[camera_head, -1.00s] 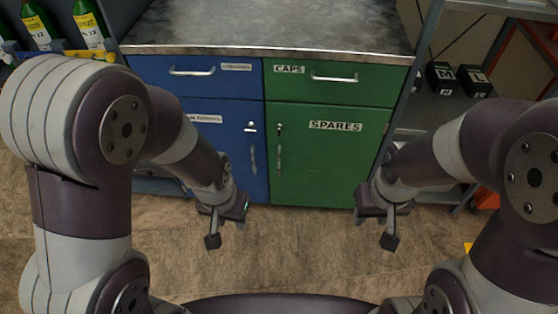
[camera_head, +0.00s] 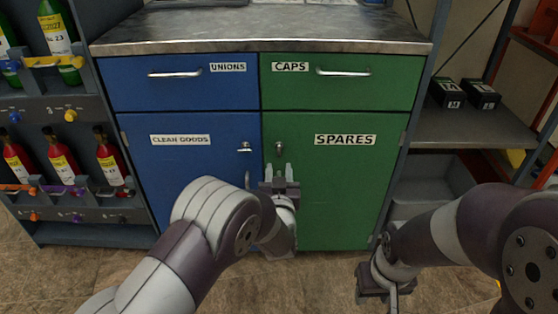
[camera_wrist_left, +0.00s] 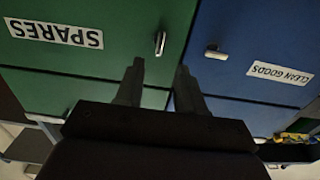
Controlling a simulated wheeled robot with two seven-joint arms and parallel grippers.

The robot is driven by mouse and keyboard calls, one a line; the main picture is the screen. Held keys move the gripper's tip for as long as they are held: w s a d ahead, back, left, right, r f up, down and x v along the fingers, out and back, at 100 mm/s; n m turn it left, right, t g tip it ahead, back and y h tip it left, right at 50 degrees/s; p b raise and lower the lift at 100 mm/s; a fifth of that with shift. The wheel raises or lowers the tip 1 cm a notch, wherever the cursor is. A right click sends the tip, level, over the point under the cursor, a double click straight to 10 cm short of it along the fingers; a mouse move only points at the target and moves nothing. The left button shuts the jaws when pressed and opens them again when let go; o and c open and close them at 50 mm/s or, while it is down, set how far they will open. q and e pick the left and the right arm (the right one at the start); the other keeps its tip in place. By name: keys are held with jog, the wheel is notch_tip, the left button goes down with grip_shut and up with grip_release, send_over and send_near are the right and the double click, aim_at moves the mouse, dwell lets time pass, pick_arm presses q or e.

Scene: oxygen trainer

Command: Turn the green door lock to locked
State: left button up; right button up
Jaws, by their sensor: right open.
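The green door (camera_head: 340,195), labelled SPARES, is closed. Its lock (camera_head: 280,148) is a small metal turn-piece near the door's upper left corner, and it stands roughly upright. The lock also shows in the left wrist view (camera_wrist_left: 160,43), where the picture is upside down. My left gripper (camera_head: 279,170) is open and empty, just below the lock in the head view. In the left wrist view its two fingers (camera_wrist_left: 160,66) are spread and point toward the lock, apart from it. My right gripper (camera_head: 383,292) is open and empty, low at the right.
The blue door (camera_head: 195,165) beside it has its own lock (camera_head: 245,147), lying sideways. Drawers with bar handles sit above both doors, under a metal worktop (camera_head: 260,30). A bottle rack (camera_head: 70,110) stands left. A shelf with black boxes (camera_head: 447,93) stands right.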

aim_at(279, 151)
pick_arm(q)
jog(key=w+b, duration=0.1)
jog(key=w, duration=0.2)
jog(key=w+b, duration=0.1)
jog(key=w, duration=0.2)
jog(key=shift+w+f, duration=0.2)
jog(key=shift+w, duration=0.2)
jog(key=shift+w+r, duration=0.15)
jog(key=shift+w, duration=0.15)
grip_shut()
